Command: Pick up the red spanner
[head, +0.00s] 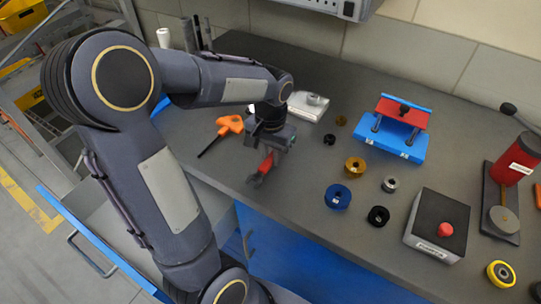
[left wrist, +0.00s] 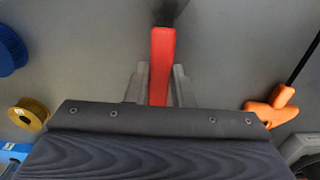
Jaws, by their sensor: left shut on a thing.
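The red spanner (head: 267,163) is at my left gripper (head: 272,153), near the front edge of the grey worktop. In the left wrist view the red handle of the spanner (left wrist: 162,62) runs between the two fingers of my left gripper (left wrist: 160,80), which is shut on it. Its dark end at the top of that view is blurred. In the head view the gripper hides part of the spanner. I cannot tell whether the spanner touches the worktop. My right gripper is not in view.
An orange-handled tool (head: 230,124) lies just left of the gripper. A blue ring (head: 338,196), a brass ring (head: 355,166) and a black ring (head: 378,216) lie to the right. A blue and red fixture (head: 396,136) and a box with a red button (head: 437,226) stand further right.

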